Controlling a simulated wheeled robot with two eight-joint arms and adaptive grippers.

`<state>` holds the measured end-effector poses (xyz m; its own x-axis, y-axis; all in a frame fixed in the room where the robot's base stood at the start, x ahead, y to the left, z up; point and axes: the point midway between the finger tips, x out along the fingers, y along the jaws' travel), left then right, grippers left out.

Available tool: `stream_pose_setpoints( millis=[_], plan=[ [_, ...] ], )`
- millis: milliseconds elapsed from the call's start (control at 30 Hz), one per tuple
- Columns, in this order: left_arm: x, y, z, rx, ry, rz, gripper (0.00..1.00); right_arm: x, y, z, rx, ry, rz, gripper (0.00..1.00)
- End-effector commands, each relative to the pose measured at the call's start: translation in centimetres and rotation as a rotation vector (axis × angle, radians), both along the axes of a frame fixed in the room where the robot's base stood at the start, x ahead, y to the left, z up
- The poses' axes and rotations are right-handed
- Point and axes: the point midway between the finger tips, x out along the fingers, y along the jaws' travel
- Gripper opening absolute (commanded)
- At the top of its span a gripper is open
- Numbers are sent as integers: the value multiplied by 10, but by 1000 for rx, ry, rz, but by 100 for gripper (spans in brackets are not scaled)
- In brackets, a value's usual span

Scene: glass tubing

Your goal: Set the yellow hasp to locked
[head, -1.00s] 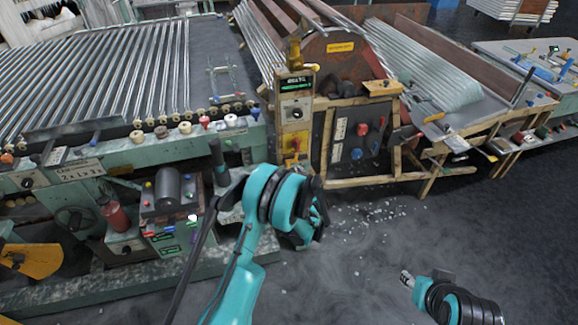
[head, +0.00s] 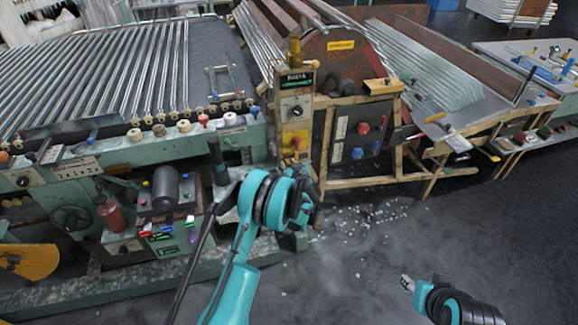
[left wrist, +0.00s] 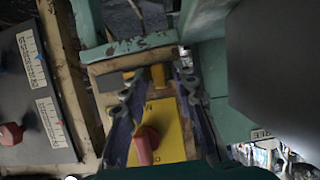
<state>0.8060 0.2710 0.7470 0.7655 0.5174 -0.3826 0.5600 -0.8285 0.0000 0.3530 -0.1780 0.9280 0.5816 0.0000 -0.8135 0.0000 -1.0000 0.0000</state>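The yellow hasp (head: 295,140) appears as a yellow plate with a red handle, low on the front of a wooden post. In the left wrist view, the yellow plate (left wrist: 172,132) and its red handle (left wrist: 147,146) are close and lie between the fingers. My left gripper (left wrist: 158,75) is open, one dark finger on each side of the plate, with nothing held. In the head view, my left gripper (head: 306,190) is just below the plate, its fingertips mostly hidden. My right gripper (head: 406,283) is low on the right, far from the hasp; its fingers are unclear.
A dark panel (head: 357,140) with red and blue knobs stands right of the post, inside a wooden frame (head: 370,182). A green machine (head: 120,165) carrying glass tubes fills the left. Broken glass bits (head: 370,217) lie on the otherwise clear floor.

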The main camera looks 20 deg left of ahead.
Motion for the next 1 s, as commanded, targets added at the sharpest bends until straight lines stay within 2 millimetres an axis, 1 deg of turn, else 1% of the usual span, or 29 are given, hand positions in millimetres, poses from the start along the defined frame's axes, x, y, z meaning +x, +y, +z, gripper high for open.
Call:
stream_pose_setpoints(
  millis=[33,67,100,300,533,767,800,867,1000],
  plan=[
    [0,0,0,0,0,0,9,0,0,0,0,0,0,40],
    [0,0,0,0,0,0,1,0,0,0,0,0,0,40],
    [0,0,0,0,0,0,0,0,0,0,0,0,0,40],
    [1,-2,0,0,0,-1,0,0,0,0,0,0,0,40],
    [15,-24,0,0,1,-2,0,0,0,0,0,0,0,40],
    [16,-25,0,-1,-1,-4,0,0,0,0,0,0,0,40],
    [17,-26,0,-1,-2,-4,16,0,0,0,0,0,0,40],
    [17,-26,0,-1,-1,-4,32,0,0,0,0,0,0,40],
    [16,-25,0,-1,-1,-3,33,0,0,0,0,0,0,40]
  ],
)
